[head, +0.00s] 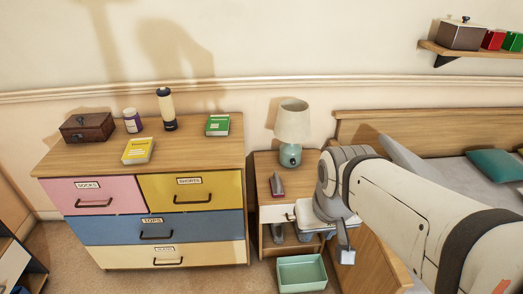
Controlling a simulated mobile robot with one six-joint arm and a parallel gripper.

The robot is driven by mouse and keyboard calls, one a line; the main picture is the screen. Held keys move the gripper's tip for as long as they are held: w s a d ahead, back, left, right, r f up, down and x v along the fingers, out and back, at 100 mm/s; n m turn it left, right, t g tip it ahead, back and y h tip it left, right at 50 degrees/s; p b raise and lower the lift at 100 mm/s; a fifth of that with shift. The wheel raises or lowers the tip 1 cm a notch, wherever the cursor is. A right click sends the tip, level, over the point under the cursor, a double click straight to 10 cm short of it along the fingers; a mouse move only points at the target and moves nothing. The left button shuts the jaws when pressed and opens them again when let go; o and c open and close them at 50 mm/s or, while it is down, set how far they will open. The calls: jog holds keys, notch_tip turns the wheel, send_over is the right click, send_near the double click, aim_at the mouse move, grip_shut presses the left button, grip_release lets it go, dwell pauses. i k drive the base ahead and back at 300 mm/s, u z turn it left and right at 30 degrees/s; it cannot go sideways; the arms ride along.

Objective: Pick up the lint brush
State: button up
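A small grey and dark red object (277,185), which looks like the lint brush, lies on top of the wooden nightstand (262,163), left of my arm and in front of the lamp. My gripper (335,238) hangs at the right front of the nightstand, to the right of and nearer than the brush, apart from it in the picture. One grey fingertip shows low down. My own wrist hides the rest, so its opening cannot be seen. Nothing is visibly held.
A lamp (291,134) stands at the back of the nightstand. A green bin (301,273) sits on the floor below. The dresser (200,148) at left bears a wooden box, a jar, a tall cream bottle and two books. A bed (450,165) is at right, under a wall shelf (470,52).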

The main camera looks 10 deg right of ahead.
aim_at(277, 183)
jog(key=z, duration=0.1)
jog(key=i, duration=0.9)
jog(key=u, duration=0.05)
